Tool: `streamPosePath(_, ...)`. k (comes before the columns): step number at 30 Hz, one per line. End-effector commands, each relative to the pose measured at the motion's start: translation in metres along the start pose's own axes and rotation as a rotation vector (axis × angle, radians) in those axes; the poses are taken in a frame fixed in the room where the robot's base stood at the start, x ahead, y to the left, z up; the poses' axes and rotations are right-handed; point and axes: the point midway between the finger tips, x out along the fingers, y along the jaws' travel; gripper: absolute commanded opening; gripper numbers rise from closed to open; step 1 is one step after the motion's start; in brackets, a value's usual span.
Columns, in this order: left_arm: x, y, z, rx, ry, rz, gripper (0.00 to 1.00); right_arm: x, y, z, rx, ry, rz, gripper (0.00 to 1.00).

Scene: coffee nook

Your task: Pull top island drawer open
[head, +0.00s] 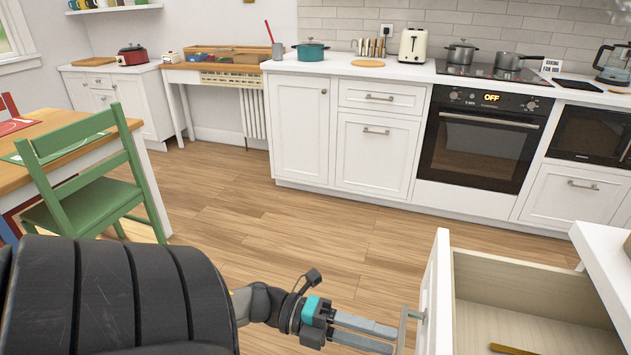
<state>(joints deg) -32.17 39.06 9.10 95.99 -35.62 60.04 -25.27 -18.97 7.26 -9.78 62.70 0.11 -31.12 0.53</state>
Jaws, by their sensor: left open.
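The top island drawer (437,290) is at the lower right of the head view, with a white front and a pale wood interior. It stands pulled out from under the white island top (608,262). Its metal bar handle (403,328) is on the left-facing front. My left gripper (397,337) reaches in from the left with its fingertips at the handle. Its jaws are open, one finger above the other in the picture. I cannot tell whether the fingers touch the handle. My right gripper is not in view.
A yellowish object (512,349) lies in the drawer. A green chair (95,175) and a wooden table (55,140) stand at the left. White cabinets (300,125) and an oven (478,140) line the back. The wood floor between is clear.

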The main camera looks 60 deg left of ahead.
Motion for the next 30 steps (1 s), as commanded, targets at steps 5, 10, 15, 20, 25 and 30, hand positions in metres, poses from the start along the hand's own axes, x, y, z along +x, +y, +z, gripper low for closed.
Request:
streamPosePath(5, -0.046, -0.001, 0.000, -0.002, -0.003, 0.004, 0.44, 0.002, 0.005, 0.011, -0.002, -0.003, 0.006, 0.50)
streamPosePath(10, -0.083, 0.000, 0.001, -0.001, -0.003, 0.004, 0.44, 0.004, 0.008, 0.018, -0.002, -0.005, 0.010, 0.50)
streamPosePath(15, -0.106, -0.001, 0.001, 0.000, -0.001, 0.001, 0.44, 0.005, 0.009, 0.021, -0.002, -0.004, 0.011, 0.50)
streamPosePath(20, -0.114, -0.001, 0.000, 0.001, 0.000, -0.001, 0.44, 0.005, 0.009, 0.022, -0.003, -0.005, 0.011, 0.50)
streamPosePath(25, -0.115, -0.001, 0.000, 0.002, 0.001, -0.001, 0.44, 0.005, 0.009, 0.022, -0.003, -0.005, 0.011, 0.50)
streamPosePath(30, -0.115, -0.001, 0.000, 0.001, 0.000, -0.001, 0.44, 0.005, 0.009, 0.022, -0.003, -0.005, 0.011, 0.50)
